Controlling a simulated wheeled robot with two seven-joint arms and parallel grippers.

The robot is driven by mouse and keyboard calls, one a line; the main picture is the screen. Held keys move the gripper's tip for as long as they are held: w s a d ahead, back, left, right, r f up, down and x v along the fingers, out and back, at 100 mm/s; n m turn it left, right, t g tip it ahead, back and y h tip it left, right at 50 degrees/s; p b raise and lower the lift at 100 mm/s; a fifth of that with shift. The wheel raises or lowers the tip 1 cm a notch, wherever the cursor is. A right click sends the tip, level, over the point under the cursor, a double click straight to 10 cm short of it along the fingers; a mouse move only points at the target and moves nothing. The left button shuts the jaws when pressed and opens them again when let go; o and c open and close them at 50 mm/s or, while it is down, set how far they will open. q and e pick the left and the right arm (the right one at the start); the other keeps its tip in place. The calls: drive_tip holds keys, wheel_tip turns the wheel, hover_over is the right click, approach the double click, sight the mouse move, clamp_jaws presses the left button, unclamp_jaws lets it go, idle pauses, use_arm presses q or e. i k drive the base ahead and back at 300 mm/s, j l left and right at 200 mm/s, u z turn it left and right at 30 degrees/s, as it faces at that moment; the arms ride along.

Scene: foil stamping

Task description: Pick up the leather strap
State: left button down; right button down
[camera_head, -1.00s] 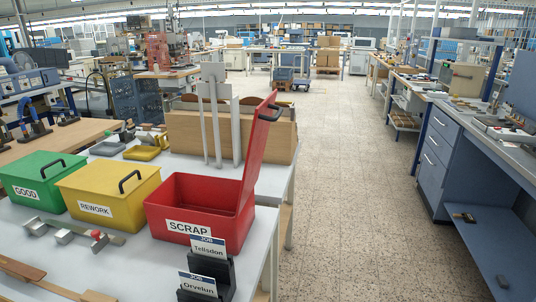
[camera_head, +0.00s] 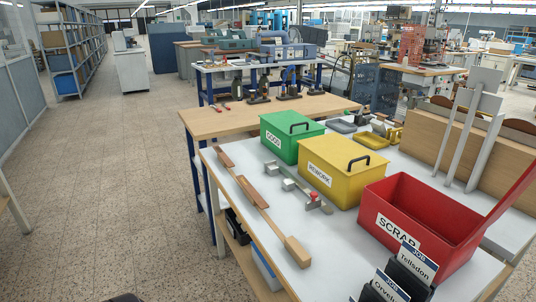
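A long, narrow brown strip (camera_head: 253,190), which looks like the leather strap, lies on the white tabletop (camera_head: 340,240) along its left side. It runs from a darker brown piece (camera_head: 225,158) at the far end to a light wooden block (camera_head: 298,251) at the near end. I cannot tell whether these end pieces are joined to it. Neither of my grippers is in view, and nothing is seen touching the strip.
Closed green GOOD (camera_head: 292,136) and yellow REWORK (camera_head: 343,170) boxes stand right of the strip, with the open red SCRAP box (camera_head: 400,235). A metal bar tool (camera_head: 300,188) lies between. Job card holders (camera_head: 412,270) stand at the front. Open floor (camera_head: 120,190) lies left.

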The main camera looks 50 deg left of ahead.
sight(228, 162)
drive_tip(key=u, duration=1.85)
drive_tip(key=i+j, duration=0.75)
drive_tip(key=i, duration=0.15)
